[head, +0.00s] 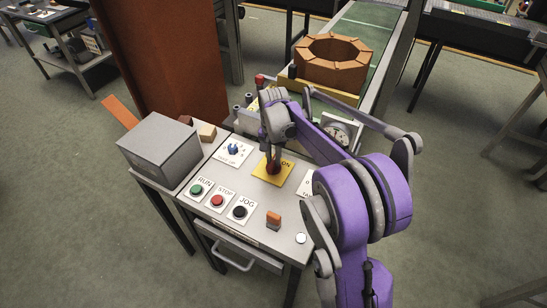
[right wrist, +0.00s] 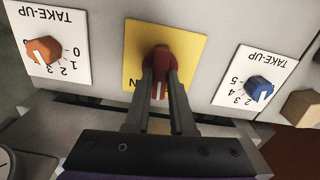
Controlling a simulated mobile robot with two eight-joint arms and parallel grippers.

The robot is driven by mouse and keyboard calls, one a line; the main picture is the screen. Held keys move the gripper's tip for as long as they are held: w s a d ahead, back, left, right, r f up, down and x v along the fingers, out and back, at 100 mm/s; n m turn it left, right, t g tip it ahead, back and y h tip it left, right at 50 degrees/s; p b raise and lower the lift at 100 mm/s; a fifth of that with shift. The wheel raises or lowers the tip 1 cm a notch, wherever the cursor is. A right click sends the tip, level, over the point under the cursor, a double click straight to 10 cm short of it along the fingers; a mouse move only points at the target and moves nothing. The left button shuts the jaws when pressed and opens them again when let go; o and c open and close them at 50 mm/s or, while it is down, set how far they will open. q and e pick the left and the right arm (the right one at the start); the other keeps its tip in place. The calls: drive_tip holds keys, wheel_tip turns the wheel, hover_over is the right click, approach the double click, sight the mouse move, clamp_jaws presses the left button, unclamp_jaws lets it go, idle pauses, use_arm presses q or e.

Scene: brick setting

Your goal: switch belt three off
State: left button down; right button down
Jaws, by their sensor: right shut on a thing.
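A red rotary switch (head: 272,168) sits on a yellow plate (head: 262,177) on the grey console top. The word ON is partly visible at the plate's far edge. My right gripper (head: 273,155) reaches down over the switch. In the right wrist view the gripper's fingers (right wrist: 160,85) are closed on both sides of the red switch (right wrist: 162,56). A pale mark on the switch points toward the lettering side, where only an N shows. The rest of the lettering is hidden behind the fingers. No belt number is readable. My left gripper is out of view.
A blue TAKE-UP knob (right wrist: 258,88) and an orange one (right wrist: 44,50) flank the yellow plate closely. RUN (head: 196,189), STOP (head: 217,200) and JOG (head: 239,212) buttons sit nearer. A grey box (head: 158,150) stands at left. A brick ring (head: 333,61) is behind.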

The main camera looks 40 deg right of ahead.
sight(274, 161)
drive_tip(key=n, duration=0.4)
drive_tip(key=shift+n, duration=1.8)
drive_tip(key=c, duration=0.8)
unclamp_jaws()
drive_tip(key=shift+o, duration=0.2)
drive_tip(key=shift+r, duration=0.1)
wheel_tip(274, 161, up, 11)
drive_tip(key=shift+p, duration=0.45)
